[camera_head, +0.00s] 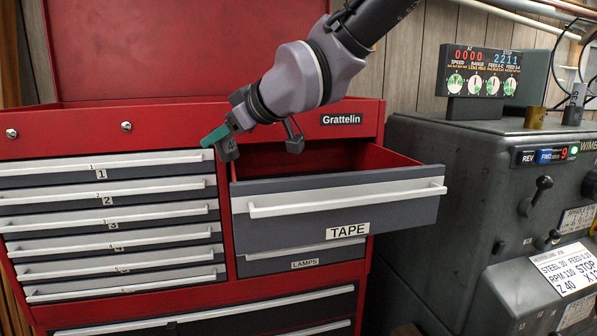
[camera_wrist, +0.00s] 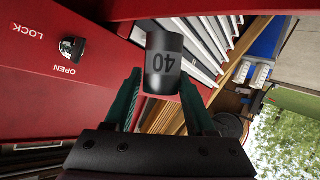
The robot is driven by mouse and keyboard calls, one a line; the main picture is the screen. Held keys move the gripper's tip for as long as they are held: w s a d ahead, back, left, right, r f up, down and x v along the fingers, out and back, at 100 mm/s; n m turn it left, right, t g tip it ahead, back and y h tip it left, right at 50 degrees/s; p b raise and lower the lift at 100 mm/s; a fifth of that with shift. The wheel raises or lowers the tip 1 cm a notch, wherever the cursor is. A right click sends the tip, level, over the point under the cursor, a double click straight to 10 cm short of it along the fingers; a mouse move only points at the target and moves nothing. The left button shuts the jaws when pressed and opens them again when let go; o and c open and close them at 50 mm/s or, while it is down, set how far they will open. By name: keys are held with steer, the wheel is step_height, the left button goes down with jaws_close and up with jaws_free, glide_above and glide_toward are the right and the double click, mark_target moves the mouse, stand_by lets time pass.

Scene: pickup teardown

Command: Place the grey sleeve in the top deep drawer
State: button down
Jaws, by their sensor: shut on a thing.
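The grey sleeve (camera_wrist: 163,62), marked 40, is between the teal fingers of my gripper (camera_wrist: 160,95) in the wrist view. In the head view my gripper (camera_head: 215,136) is shut on the sleeve (camera_head: 229,150), just above and near the left edge of the open drawer. The top deep drawer (camera_head: 400,209), labelled TAPE, is pulled out of the red chest. Its red inside shows partly; most of its floor is hidden behind the front panel.
Several shallow numbered drawers (camera_head: 110,188) are shut at the left. The LAMPS drawer (camera_head: 305,257) below is shut. A grey machine (camera_head: 430,150) stands close on the right, with a brass cylinder (camera_head: 535,118) and a grey cylinder (camera_head: 574,104) on top. The red lid (camera_head: 190,50) rises behind.

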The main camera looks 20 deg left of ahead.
steer(key=w+d, duration=0.4)
steer(key=w, duration=0.3)
steer(key=w+d, duration=0.4)
steer(key=w, duration=0.2)
steer(key=w+f, duration=0.1)
steer(key=f, duration=0.4)
steer(key=w+f, duration=0.1)
steer(key=f, duration=0.2)
steer(key=shift+w+d+f, duration=0.2)
steer(key=shift+w+d, duration=0.15)
steer(key=shift+d, duration=0.05)
steer(key=shift+w+d+f, duration=0.1)
steer(key=shift+f, duration=0.5)
steer(key=shift+w+d+f+m, duration=0.2)
steer(key=shift+w+f+m, duration=0.1)
steer(key=shift+w+f, duration=0.2)
steer(key=shift+w+d+r+m+g+y, duration=0.15)
steer(key=shift+w+d+m+g+y, duration=0.25)
steer(key=shift+m+g+y, duration=0.3)
steer(key=shift+a+f, duration=0.1)
steer(key=shift+f, duration=0.65)
steer(key=shift+c, duration=1.2)
jaws_free()
steer(key=shift+f, duration=0.15)
